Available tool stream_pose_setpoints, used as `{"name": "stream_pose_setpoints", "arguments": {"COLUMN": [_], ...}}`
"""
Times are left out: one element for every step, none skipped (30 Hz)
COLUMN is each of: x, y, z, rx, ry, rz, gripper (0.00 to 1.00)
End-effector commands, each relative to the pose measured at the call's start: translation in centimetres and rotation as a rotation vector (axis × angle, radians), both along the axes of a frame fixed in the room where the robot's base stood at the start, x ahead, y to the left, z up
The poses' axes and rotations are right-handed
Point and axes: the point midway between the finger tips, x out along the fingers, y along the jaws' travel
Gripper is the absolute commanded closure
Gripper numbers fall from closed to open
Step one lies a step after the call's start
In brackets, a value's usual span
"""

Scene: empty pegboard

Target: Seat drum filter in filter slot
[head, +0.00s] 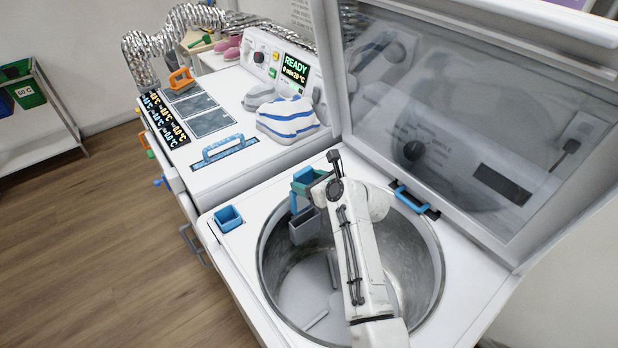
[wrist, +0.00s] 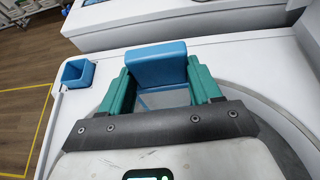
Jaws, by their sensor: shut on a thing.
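The drum filter, a grey box (head: 304,226) with a blue top part, hangs upright over the left part of the open metal drum. My gripper (head: 308,184) is shut on the blue part. In the wrist view, the filter's blue block (wrist: 157,62) sits between the teal fingers of my gripper (wrist: 161,70); its lower part is mostly hidden. A blue square open-topped socket (head: 228,218), which looks like the filter slot, is in the white top left of the drum. It looks empty and also shows in the wrist view (wrist: 76,74). The filter is apart from it.
The steel drum (head: 432,262) is open below my arm. The raised clear lid (head: 470,120) stands at the right and back. A blue handle (head: 412,199) is at the drum's far right edge. Striped cloth (head: 287,119) lies on the neighbouring machine.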

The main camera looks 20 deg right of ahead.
Motion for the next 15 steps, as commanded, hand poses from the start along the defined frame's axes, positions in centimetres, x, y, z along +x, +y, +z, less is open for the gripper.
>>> {"name": "stream_pose_setpoints", "arguments": {"x": [0.16,0.24,0.32,0.36,0.39,0.41,0.42,0.42,0.42,0.42,0.43,0.43,0.43,0.42,0.42], "y": [-0.06,-0.13,-0.19,-0.23,-0.25,-0.26,-0.27,-0.27,-0.27,-0.27,-0.27,-0.27,-0.27,-0.27,-0.27], "z": [0.04,0.06,0.06,0.07,0.08,0.07,0.07,0.07,0.06,0.06,0.06,0.06,0.06,0.07,0.09], "rx": [0.004,0.006,0.008,0.009,0.01,0.011,0.011,0.011,0.011,0.011,0.011,0.009,0.01,0.01,0.01], "ry": [-0.011,-0.018,-0.024,-0.028,-0.03,-0.032,-0.032,-0.032,-0.032,-0.032,-0.032,-0.032,-0.032,-0.032,-0.032], "rz": [-0.02,-0.03,-0.04,-0.046,-0.049,-0.052,-0.052,-0.052,-0.052,-0.052,-0.052,-0.052,-0.051,-0.051,-0.051], "gripper": [0.68,0.68,0.68,0.68,0.68,0.68,0.68,0.68,0.68,0.68,0.68,0.68,0.68,0.68,0.68]}}
